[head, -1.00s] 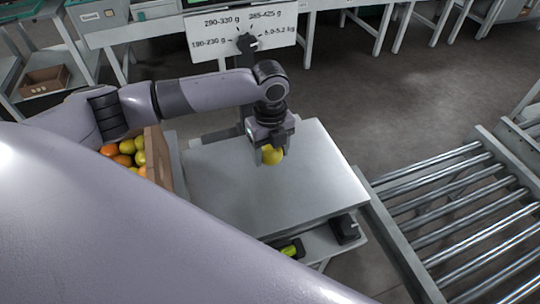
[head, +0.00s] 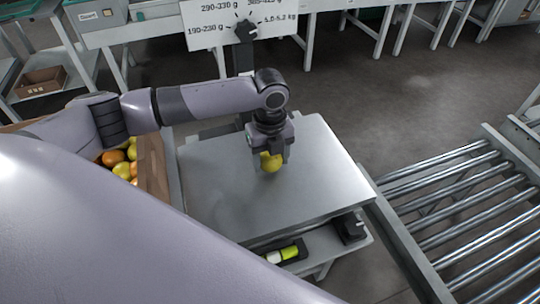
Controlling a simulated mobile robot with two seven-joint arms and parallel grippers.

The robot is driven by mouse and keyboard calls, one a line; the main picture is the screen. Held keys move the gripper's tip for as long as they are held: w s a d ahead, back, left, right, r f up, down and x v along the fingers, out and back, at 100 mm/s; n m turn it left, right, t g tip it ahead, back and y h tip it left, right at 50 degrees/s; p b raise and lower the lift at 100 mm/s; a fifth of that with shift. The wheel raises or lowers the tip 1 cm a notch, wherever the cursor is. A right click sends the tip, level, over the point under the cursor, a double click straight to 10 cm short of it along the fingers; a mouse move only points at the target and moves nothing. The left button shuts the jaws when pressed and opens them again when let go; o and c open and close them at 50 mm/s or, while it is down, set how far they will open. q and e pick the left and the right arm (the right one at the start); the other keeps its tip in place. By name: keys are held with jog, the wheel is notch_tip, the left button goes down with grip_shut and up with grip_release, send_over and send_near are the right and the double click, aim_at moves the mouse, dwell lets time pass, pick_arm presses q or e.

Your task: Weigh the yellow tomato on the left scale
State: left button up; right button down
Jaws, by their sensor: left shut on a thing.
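The yellow tomato (head: 270,162) is between the fingers of my left gripper (head: 271,158), which is shut on it. The gripper points down over the middle of the scale's grey platform (head: 320,190). The tomato is at or just above the platform; I cannot tell whether it touches. A sign with weight ranges and a dark pointer (head: 245,30) stands behind the platform. My right gripper is not in view.
A wooden crate (head: 152,165) of orange, yellow and greenish tomatoes stands left of the scale, partly hidden by my arm. A roller conveyor (head: 460,220) is at the right. A small dark tray (head: 287,252) with yellow-green and white items sits below the platform's front edge.

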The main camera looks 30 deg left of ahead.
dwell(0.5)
pick_arm(q)
jog(key=shift+f, duration=0.4)
dwell(0.4)
jog(key=o, duration=0.8)
jog(key=c, duration=0.3)
